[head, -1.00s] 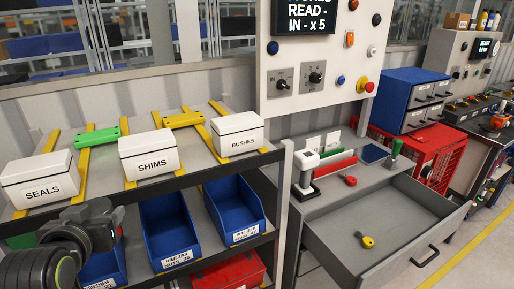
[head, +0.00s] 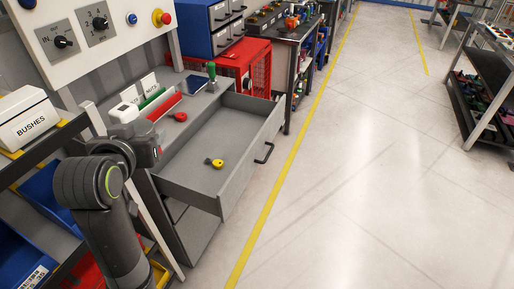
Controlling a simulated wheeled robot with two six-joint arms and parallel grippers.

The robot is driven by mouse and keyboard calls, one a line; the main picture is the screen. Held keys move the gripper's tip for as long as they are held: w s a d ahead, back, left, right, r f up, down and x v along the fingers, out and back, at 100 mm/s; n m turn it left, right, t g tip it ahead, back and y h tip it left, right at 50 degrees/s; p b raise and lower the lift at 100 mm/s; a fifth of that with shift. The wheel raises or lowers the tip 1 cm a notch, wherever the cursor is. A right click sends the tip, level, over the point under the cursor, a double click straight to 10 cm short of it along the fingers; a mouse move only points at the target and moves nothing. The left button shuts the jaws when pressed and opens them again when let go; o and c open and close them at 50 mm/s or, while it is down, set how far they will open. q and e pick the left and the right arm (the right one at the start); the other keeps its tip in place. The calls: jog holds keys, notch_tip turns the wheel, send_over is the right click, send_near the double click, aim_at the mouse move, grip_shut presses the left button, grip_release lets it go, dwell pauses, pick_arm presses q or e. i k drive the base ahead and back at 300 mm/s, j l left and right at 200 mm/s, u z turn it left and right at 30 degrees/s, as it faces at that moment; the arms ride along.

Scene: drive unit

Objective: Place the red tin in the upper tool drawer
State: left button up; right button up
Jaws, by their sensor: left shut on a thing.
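My left gripper (head: 150,149) is at the left end of the open drawer, with my dark arm rising from the bottom left. A yellow-handled tool (head: 214,162) lies inside, and the rest of the visible floor is bare. My right gripper is not in view.
On the bench top are a red knob-like item (head: 180,116), a red strip (head: 163,107), a white device (head: 124,112) and a green-handled tool (head: 211,71). A shelf with a BUSHES box (head: 29,122) and blue bins is at left.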

aim_at(230, 147)
jog(key=i+z, duration=0.35)
jog(key=i, duration=0.15)
jog(key=i+j+z, duration=0.25)
jog(key=i+z, duration=0.15)
jog(key=i+j, duration=0.2)
jog(key=i, duration=0.2)
